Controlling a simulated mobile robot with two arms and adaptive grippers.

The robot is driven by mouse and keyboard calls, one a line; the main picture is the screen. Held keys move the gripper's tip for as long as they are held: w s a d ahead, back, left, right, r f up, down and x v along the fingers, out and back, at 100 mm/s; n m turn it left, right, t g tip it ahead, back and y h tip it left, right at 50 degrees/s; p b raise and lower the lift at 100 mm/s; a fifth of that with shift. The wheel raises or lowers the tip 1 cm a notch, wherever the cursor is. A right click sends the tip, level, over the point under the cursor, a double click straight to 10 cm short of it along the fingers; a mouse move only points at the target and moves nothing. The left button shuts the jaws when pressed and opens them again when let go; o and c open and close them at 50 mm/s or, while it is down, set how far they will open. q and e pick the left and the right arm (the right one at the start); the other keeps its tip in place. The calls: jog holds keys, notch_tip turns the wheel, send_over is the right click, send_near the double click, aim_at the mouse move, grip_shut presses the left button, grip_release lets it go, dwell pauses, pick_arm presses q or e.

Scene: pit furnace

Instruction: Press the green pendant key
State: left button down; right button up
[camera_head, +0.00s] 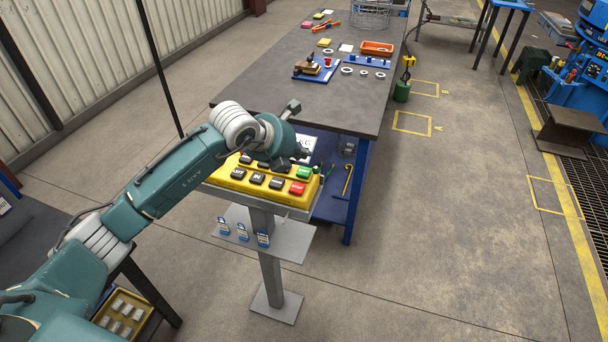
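The yellow pendant (232,186) lies on a grey post stand near the picture's middle. The green key (304,172) is at its far right corner, with a red key (297,188) just nearer. Several black keys (257,178) with white lettering fill the rest. My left arm reaches in from the left over the pendant. My dark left gripper (287,163) is above the back row of keys, just left of the green key, and covers some black keys. Whether it touches the pendant or is open or shut cannot be told. My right gripper is not in view.
A long grey workbench (290,95) stands behind the pendant, with an orange tray (377,48) and small parts on it. A shelf with blue-and-white tags (242,231) is on the pendant's post.

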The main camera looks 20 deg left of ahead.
aim_at(302, 173)
pick_arm(q)
jog(key=shift+f+b, duration=1.1)
jog(key=shift+f, duration=0.45)
jog(key=shift+r, duration=0.1)
jog(key=shift+f+b, duration=0.45)
jog(key=shift+b, duration=0.05)
jog(key=shift+f+b, duration=0.5)
jog(key=shift+b, duration=0.05)
dwell(0.6)
jog(key=shift+r+p, duration=0.4)
jog(key=shift+r, duration=0.5)
